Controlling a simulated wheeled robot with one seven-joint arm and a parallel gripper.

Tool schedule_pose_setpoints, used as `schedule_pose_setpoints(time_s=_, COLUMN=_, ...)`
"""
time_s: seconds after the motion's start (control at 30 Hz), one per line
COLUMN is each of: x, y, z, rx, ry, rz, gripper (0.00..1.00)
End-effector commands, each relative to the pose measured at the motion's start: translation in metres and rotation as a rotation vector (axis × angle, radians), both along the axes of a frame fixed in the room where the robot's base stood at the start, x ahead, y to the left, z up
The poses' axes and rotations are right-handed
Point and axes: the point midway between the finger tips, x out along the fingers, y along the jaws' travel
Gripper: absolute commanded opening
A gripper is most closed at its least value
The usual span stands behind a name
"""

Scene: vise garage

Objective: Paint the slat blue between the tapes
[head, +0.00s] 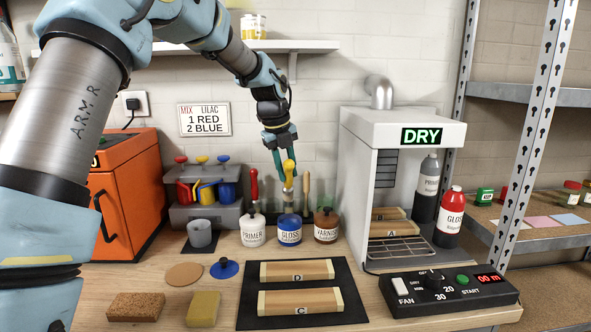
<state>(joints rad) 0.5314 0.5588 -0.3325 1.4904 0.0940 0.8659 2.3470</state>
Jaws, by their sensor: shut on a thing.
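My gripper (286,163) is above the blue gloss jar (289,231), shut on the top of a yellow-handled brush (289,185). The brush stands upright with its lower end hidden in the jar. Two bare wooden slats with pale tape at their ends lie on the black mat (351,316): slat D (297,271) at the back and slat C (300,301) in front. No blue shows on either slat between the tapes. A blue knobbed lid (224,268) lies left of the mat.
A primer jar (252,231) and a varnish jar (326,226), each with a brush, flank the gloss jar. The drying cabinet (357,190) holds slat A (390,229) and another slat. A sponge (203,309) and a cork block (136,306) lie front left.

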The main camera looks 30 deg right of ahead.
Motion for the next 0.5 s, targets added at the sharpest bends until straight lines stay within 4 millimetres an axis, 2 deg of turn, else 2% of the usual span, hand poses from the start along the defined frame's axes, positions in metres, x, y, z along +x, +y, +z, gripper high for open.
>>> schedule_pose_setpoints(time_s=0.5, x=0.0, y=0.0, z=-0.048, rx=0.0, ry=0.0, rz=-0.001, gripper=0.0)
